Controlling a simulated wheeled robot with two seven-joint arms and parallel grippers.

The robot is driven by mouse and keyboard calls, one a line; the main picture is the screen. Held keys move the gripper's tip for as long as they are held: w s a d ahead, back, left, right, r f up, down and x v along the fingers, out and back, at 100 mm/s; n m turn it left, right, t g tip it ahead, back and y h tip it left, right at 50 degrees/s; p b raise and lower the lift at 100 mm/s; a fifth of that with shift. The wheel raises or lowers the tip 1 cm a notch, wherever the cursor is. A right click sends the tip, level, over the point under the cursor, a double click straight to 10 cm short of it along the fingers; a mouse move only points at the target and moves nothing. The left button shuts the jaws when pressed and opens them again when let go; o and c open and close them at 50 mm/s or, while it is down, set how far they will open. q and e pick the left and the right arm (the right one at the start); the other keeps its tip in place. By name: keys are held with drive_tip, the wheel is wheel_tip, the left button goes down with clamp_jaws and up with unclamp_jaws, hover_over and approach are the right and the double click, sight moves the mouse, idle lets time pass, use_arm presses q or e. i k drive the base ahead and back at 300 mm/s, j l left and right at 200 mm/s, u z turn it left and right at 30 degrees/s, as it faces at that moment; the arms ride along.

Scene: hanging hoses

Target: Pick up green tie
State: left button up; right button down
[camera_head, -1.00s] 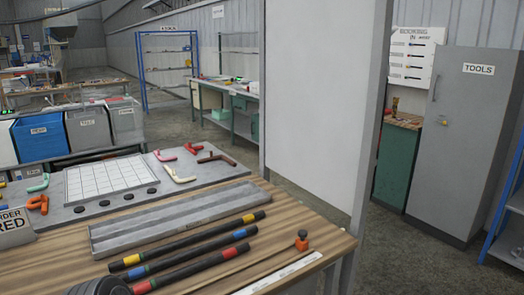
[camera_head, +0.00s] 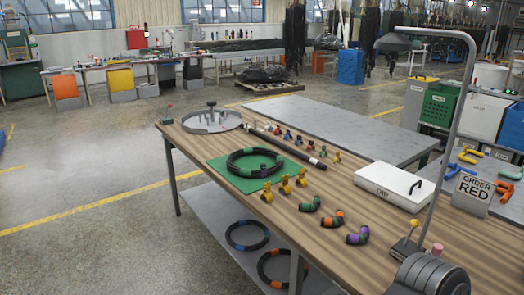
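A short curved black piece with a green band (camera_head: 310,204) lies on the wooden table. Beside it lie similar pieces with orange (camera_head: 333,218) and purple (camera_head: 358,235) bands. I cannot tell for sure whether the green-banded piece is the green tie. A coiled black hose with green marks (camera_head: 254,162) lies on a green mat (camera_head: 225,180) to the left. A row of small coloured pieces (camera_head: 298,139) stands farther back, too small to identify. Neither of my grippers is in view.
Several yellow clamps (camera_head: 284,186) stand in front of the mat. A white box marked DIP (camera_head: 392,183) and a grey lamp stand (camera_head: 455,130) are at the right. Two hose rings, blue-marked (camera_head: 247,235) and orange-marked (camera_head: 282,268), are on the lower shelf. Floor at left is clear.

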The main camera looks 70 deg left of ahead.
sight(324, 146)
drive_tip(key=u, duration=2.05)
